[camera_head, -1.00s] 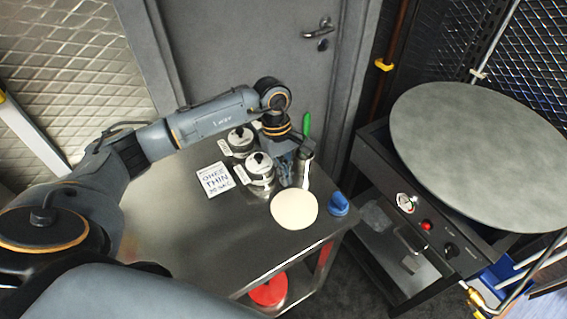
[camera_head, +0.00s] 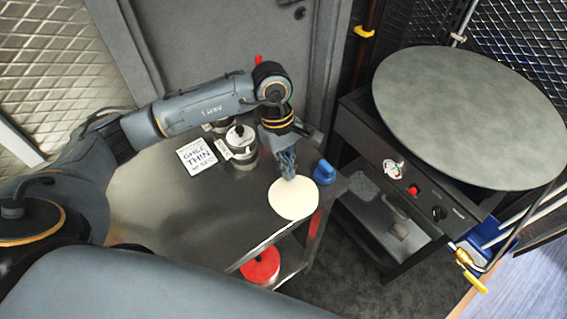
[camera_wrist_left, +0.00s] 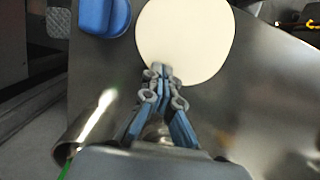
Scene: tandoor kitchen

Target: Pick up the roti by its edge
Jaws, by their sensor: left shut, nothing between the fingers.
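The roti (camera_head: 293,201) is a pale, flat disc lying on the steel table (camera_head: 170,215) near its right front corner. It also shows in the left wrist view (camera_wrist_left: 187,38), at the top middle. My left gripper (camera_head: 288,175) points down at the roti's far edge in the head view. In the wrist view its blue-grey fingertips (camera_wrist_left: 161,72) are together and overlap the rim of the roti. The fingers are shut with nothing between them. I cannot tell whether the tips touch the roti. My right gripper is not in view.
A blue object (camera_head: 324,172) lies close to the right of the gripper. A large round griddle (camera_head: 468,115) is on the right. A red lidded pot (camera_head: 260,268) sits below the tabletop.

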